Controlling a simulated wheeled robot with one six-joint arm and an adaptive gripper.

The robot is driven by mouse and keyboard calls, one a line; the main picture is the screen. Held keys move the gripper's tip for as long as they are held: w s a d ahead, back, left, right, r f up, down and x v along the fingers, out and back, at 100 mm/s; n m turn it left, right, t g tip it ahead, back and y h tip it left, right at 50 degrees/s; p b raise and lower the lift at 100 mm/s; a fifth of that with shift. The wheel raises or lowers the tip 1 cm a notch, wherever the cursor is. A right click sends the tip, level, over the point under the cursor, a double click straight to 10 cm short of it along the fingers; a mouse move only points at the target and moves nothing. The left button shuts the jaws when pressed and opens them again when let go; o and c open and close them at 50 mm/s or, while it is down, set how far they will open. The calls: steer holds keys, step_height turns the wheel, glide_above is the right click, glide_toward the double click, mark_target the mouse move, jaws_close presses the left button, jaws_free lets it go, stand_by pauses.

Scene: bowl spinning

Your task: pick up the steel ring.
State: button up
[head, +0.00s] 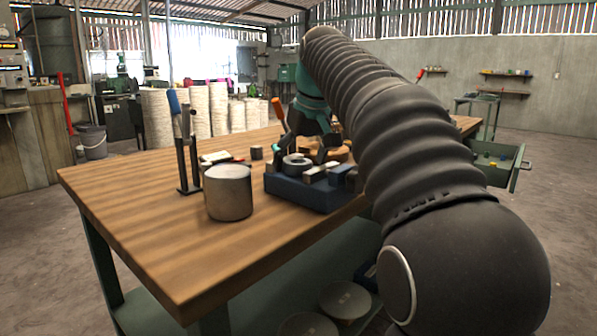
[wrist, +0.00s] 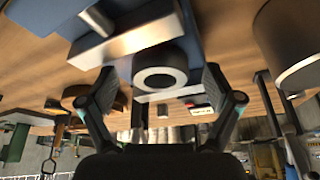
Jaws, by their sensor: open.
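The steel ring (wrist: 178,76) is a short, thick ring with a dark hole, in the middle of the wrist view. In the head view the ring (head: 295,167) sits on a dark blue block (head: 298,195) among several metal pieces. My gripper (wrist: 159,78) is open, with one finger on each side of the ring in the wrist picture. I cannot tell whether either finger touches it.
A large steel cylinder (head: 228,192) stands left of the block on the wooden table (head: 150,215). An upright stand (head: 187,150) with a blue-handled tool is behind it. The table's front left is clear. An open green drawer (head: 497,165) is at the right.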

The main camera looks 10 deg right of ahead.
steer(key=shift+f, duration=0.1)
steer(key=shift+c, duration=0.2)
steer(key=c, duration=1.5)
